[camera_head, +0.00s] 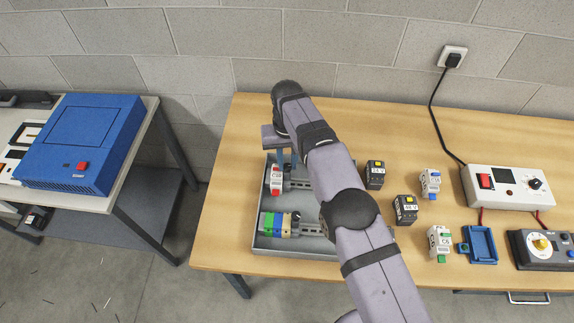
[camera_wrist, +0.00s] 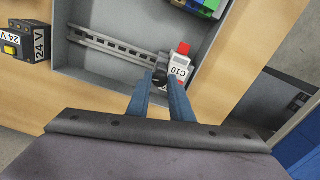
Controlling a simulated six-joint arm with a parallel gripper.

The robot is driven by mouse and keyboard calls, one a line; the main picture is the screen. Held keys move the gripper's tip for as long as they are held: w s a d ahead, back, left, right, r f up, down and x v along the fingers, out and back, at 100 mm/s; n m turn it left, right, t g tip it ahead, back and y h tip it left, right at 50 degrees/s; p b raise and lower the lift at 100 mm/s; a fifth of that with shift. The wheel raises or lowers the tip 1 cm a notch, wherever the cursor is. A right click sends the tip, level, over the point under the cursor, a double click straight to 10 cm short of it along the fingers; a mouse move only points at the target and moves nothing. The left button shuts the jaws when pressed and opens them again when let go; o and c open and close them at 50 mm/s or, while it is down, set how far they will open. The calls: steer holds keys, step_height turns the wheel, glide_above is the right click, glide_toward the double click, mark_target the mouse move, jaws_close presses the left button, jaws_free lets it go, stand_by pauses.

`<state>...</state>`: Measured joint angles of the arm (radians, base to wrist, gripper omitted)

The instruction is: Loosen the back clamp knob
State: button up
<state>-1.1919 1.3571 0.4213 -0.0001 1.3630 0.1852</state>
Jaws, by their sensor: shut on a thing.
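The back clamp knob (camera_wrist: 159,76) is a small black knob in the wrist view, at the end of the back rail, beside a white C10 module with a red top (camera_wrist: 181,66). My gripper (camera_wrist: 160,82) has its two blue fingers closed around the knob from either side. In the head view my gripper (camera_head: 285,160) reaches down at the back of the grey tray (camera_head: 262,248), just behind the red-and-white module (camera_head: 275,180). There my arm and fingers hide the knob. The slotted back rail (camera_wrist: 112,47) runs away from the knob and is bare beyond the module.
Blue, yellow and green modules (camera_head: 280,223) sit on the front rail. Right of the tray stand black 24 V blocks (camera_head: 405,209), loose white modules (camera_head: 430,184), a blue holder (camera_head: 480,245) and a power supply (camera_head: 505,187). A blue machine (camera_head: 85,140) stands on the left bench.

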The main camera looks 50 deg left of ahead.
mark_target(287, 166)
steer(key=n, duration=1.2)
steer(key=o, duration=1.5)
steer(key=shift+r, duration=0.15)
steer(key=shift+r+p, duration=2.75)
steer(key=shift+r, duration=0.65)
